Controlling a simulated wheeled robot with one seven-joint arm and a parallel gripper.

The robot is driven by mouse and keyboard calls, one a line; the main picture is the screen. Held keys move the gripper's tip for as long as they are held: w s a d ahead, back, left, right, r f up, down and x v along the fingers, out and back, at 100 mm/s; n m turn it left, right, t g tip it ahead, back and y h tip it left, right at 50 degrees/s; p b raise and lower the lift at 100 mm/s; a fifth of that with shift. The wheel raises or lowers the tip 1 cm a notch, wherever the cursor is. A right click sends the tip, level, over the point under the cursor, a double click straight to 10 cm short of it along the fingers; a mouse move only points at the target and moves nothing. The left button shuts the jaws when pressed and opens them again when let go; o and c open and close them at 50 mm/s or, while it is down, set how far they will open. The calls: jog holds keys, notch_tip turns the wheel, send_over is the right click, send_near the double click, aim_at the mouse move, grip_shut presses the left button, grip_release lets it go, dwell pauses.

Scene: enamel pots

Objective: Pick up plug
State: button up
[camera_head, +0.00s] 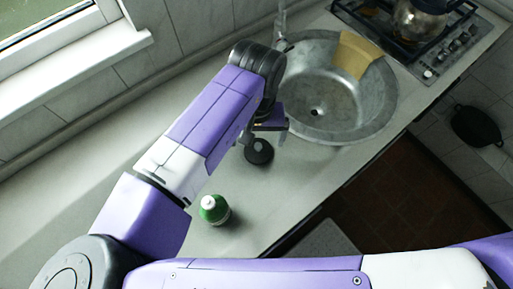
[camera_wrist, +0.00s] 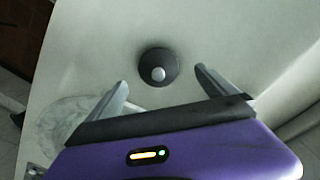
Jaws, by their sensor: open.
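The plug (camera_head: 259,151) is a dark round disc with a small pale knob on top. It lies on the light counter to the left of the sink. In the wrist view the plug (camera_wrist: 158,67) shows whole, a little beyond the fingertips and between their lines. My gripper (camera_wrist: 160,77) is open and empty, with one finger on each side. In the head view my gripper (camera_head: 257,136) is just above the plug, partly hidden by my arm. The fingers look apart from the plug.
A metal sink (camera_head: 378,108) with a yellow cloth (camera_head: 354,54) on its rim lies right of the plug. A stove (camera_head: 425,62) with a kettle (camera_head: 418,18) is at upper right.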

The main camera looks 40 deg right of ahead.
aim_at(258, 145)
jog(key=f, duration=0.3)
jog(key=f+p, duration=0.1)
jog(key=f, duration=0.1)
jog(key=shift+d+f, duration=0.2)
jog(key=shift+f, duration=0.2)
jog(key=shift+c, duration=0.5)
jog(key=c, duration=1.3)
jog(key=shift+r, duration=0.1)
jog(key=shift+c, duration=0.2)
